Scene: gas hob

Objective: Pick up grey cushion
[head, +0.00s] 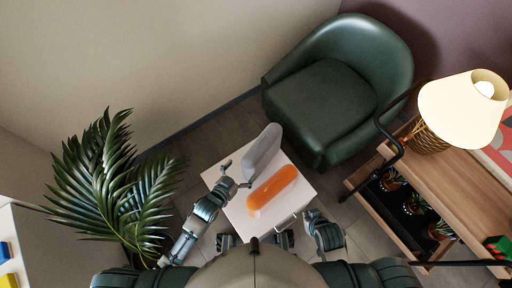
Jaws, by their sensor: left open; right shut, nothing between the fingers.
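The grey cushion (262,150) is a long, rounded shape on the far part of a small white table (219,170). My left gripper (236,176) is open at the cushion's near left end, very close to it; I cannot tell whether they touch. An orange cushion (272,190) of similar shape lies on the table nearer to me, beside the grey one. My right gripper (312,217) is shut and empty, off the table's right near corner and apart from both cushions.
A green armchair (325,100) stands behind the table. A leafy plant (110,190) is at left. At right, a wooden shelf unit (440,170) carries a lamp (462,108), with small potted plants below. Some floor is free between the table and shelf unit.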

